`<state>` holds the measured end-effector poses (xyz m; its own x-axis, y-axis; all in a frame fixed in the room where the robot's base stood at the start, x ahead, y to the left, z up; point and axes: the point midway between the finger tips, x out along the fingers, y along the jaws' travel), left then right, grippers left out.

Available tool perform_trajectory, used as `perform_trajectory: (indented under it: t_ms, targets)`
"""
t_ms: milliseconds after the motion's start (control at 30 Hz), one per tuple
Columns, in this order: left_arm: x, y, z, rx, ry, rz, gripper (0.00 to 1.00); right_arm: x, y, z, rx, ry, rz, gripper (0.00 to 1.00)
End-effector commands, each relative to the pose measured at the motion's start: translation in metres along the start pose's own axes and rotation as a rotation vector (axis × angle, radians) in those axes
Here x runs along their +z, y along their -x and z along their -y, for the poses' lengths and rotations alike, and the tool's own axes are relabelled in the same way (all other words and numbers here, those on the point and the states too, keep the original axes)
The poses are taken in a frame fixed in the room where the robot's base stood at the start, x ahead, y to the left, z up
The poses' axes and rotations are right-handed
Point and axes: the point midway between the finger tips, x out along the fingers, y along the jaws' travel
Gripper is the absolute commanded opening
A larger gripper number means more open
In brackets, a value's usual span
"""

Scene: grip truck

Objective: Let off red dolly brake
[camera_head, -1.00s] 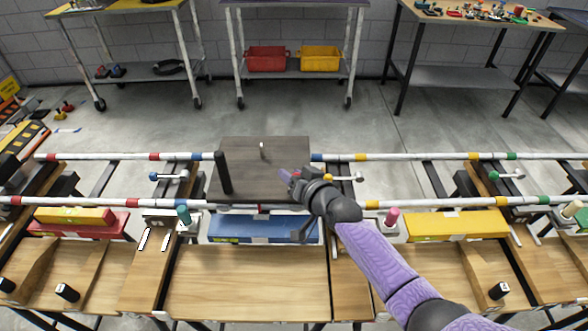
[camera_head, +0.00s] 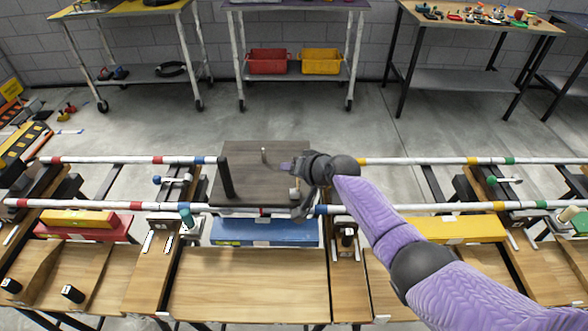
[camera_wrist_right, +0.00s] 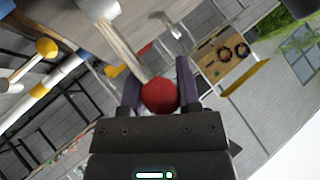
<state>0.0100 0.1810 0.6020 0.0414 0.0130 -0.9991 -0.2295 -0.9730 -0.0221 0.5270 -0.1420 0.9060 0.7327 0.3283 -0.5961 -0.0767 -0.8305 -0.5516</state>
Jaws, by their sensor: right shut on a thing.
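The dolly is a dark flat board (camera_head: 258,178) riding on two striped rails, with a black upright post (camera_head: 226,178) at its left. My right gripper (camera_head: 288,167) is over the board's right side. In the right wrist view, its purple fingers (camera_wrist_right: 159,88) are shut on a red ball knob (camera_wrist_right: 159,95) at the end of a pale stick (camera_wrist_right: 122,48). My gripper hides the red knob in the head view. A pale stub (camera_head: 294,195) shows just below the gripper at the board's right edge. My left gripper is not in view.
Striped rails (camera_head: 110,204) run left and right of the dolly. A blue-knobbed lever (camera_head: 170,180) stands left and a green-knobbed lever (camera_head: 500,181) right. A blue box (camera_head: 262,232) and wooden trays lie in front. The floor behind is clear.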

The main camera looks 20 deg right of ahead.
Motion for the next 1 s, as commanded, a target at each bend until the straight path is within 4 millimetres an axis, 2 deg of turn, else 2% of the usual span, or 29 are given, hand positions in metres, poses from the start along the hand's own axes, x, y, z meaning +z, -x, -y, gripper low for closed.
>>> perform_trajectory:
  t_ms: [267,300,433,467,767,1000]
  targets:
    - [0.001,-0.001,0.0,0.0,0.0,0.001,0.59,0.004,-0.001,-0.003,0.005,-0.004,0.01,0.0]
    - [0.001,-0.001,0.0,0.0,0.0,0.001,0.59,0.004,-0.001,-0.003,0.005,-0.004,0.01,0.46]
    - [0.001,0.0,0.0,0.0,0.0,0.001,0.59,0.003,-0.001,-0.002,0.004,-0.003,0.007,0.73]
    - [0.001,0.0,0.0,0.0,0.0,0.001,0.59,0.003,-0.001,-0.002,0.004,-0.002,0.007,0.76]
    - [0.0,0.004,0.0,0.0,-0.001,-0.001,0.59,0.0,0.004,0.0,0.002,0.0,0.002,0.76]
    - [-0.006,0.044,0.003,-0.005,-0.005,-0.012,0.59,-0.003,0.054,0.003,0.003,0.001,0.003,0.76]
